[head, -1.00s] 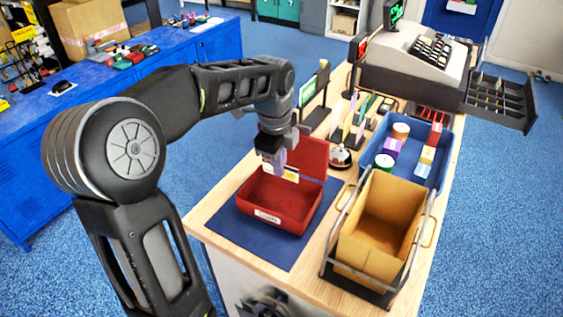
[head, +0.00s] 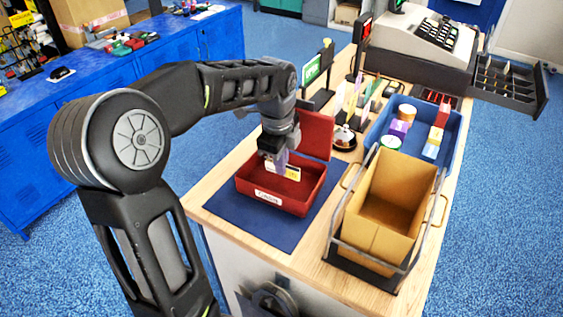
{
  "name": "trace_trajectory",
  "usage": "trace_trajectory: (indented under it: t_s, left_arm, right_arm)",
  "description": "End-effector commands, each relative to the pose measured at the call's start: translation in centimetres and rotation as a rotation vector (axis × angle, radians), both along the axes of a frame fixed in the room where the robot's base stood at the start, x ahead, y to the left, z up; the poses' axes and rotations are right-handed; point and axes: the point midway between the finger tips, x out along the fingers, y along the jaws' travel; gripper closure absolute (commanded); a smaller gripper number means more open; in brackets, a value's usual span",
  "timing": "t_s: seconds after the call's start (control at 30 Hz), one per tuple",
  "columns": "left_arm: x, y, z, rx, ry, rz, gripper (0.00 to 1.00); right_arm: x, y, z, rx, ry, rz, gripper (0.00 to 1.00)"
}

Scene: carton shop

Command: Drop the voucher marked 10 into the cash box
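The red cash box (head: 262,196) stands open on a dark blue mat (head: 230,222), its lid (head: 318,136) raised at the back and a white label on its front. My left gripper (head: 277,165) points down over the open box. It appears shut on a small white and yellow voucher (head: 288,172), which hangs at its fingertips over the box opening. The number on the voucher is too small to read. Whether the voucher touches the box inside cannot be told. My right gripper cannot be made out.
A brown carton (head: 370,242) in a metal frame stands right of the cash box. Behind it are a blue tray (head: 447,157) with small goods, a bell (head: 344,137), upright cards and a cash register (head: 418,48) with an open drawer (head: 508,85).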

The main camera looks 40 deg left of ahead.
Motion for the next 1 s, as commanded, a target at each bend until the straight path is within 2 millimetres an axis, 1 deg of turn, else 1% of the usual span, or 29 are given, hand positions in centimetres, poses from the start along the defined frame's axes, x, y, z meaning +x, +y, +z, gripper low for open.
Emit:
trace_trajectory:
  t_s: [0.2,0.53,0.83,0.93,1.0]
  left_arm:
    - [0.0,0.0,0.0,0.0,0.0,0.0,1.0]
    - [0.0,0.0,0.0,0.0,0.0,0.0,0.74]
    - [0.0,0.0,0.2,0.0,-0.001,0.0,0.74]
    - [0.0,0.0,0.9,0.001,-0.003,0.0,0.74]
    - [-0.1,0.0,1.7,0.001,-0.003,0.0,0.74]
  right_arm:
    - [0.0,0.0,0.0,0.0,0.0,0.0,0.64]
    - [0.0,0.0,0.0,0.0,0.0,0.0,0.64]
    - [0.0,0.0,0.0,0.0,0.0,0.0,0.64]
    - [0.0,0.0,-0.1,0.0,0.0,0.0,0.64]
    - [0.0,0.0,-0.2,0.0,0.0,0.0,0.64]
